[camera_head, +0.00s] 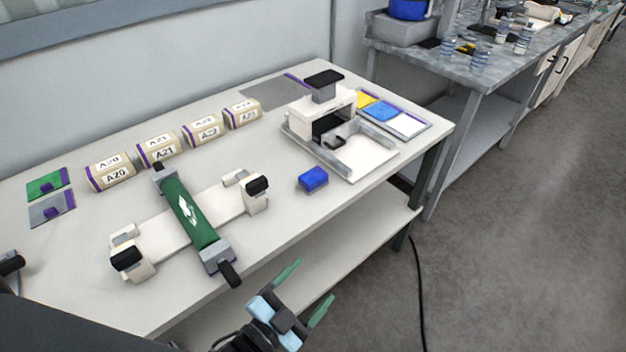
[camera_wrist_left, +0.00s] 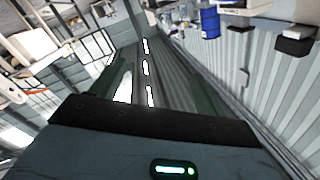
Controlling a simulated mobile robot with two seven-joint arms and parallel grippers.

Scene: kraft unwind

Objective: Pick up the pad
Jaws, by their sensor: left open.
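A small blue block with a purple base (camera_head: 313,179), which looks like the pad, lies on the white table (camera_head: 275,225) near its front edge, in front of the white press-like device (camera_head: 305,115). My left gripper (camera_head: 304,291) is open, with green fingers apart and nothing between them. It is in front of the table's front edge, lower in the picture than the blue block and clear of it. In the left wrist view the open fingers (camera_wrist_left: 165,90) show no pad between them. My right gripper is not in view.
A white stand with a green bar across it (camera_head: 188,210) stands left of the blue block. Several labelled kraft rolls (camera_head: 158,150) line the back. Green and grey cards (camera_head: 48,184) lie at left. A tray with coloured pads (camera_head: 383,112) lies at right. Bare table surrounds the blue block.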

